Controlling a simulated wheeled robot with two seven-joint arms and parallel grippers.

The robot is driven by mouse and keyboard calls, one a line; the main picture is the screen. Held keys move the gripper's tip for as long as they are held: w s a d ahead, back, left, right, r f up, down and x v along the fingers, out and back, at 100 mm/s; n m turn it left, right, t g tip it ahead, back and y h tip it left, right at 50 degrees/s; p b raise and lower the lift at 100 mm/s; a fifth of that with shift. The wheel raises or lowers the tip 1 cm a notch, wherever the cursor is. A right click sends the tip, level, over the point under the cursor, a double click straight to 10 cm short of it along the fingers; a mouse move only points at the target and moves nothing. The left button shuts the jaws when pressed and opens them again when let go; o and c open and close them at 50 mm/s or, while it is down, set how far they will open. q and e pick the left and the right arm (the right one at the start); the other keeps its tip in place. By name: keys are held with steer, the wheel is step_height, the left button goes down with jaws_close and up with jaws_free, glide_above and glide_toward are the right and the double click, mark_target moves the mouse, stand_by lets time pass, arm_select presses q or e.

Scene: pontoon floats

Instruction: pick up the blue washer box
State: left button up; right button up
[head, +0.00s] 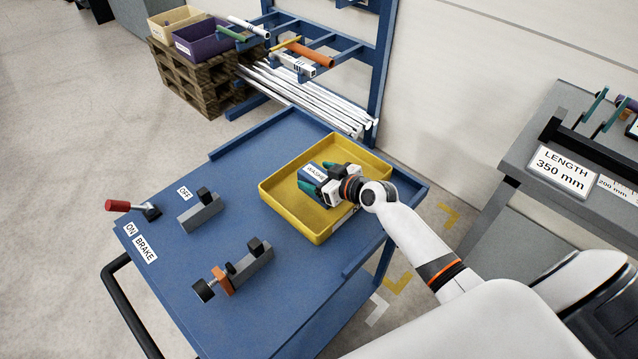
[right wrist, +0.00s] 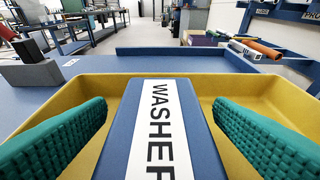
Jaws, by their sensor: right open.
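The blue washer box (head: 313,172) with a white label lies in the yellow tray (head: 322,231) on the blue cart. It also shows close up in the right wrist view (right wrist: 157,125), label facing the camera. My right gripper (head: 320,177) is over the tray at the box. Its two green ridged fingers (right wrist: 160,115) are open, one on each side of the box, with a visible gap to each side. In the head view the gripper hides part of the box. My left gripper is not in view.
The cart (head: 250,238) carries a red-handled brake lever (head: 128,206), a grey block (head: 201,211) and a clamp-like fixture (head: 233,272) left of the tray. A blue rack (head: 330,52) with tubes stands behind. A grey table (head: 530,135) is at the right.

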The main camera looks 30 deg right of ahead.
mark_target(319, 176)
steer(key=shift+r, duration=0.1)
steer(key=c, duration=1.4)
step_height(319, 176, up, 9)
steer(key=shift+f, duration=0.1)
steer(key=r+b, duration=0.1)
steer(key=b, duration=0.7)
steer(key=shift+f+b, duration=0.1)
steer(key=shift+b, duration=0.25)
step_height(319, 176, down, 9)
steer(key=shift+f, duration=0.15)
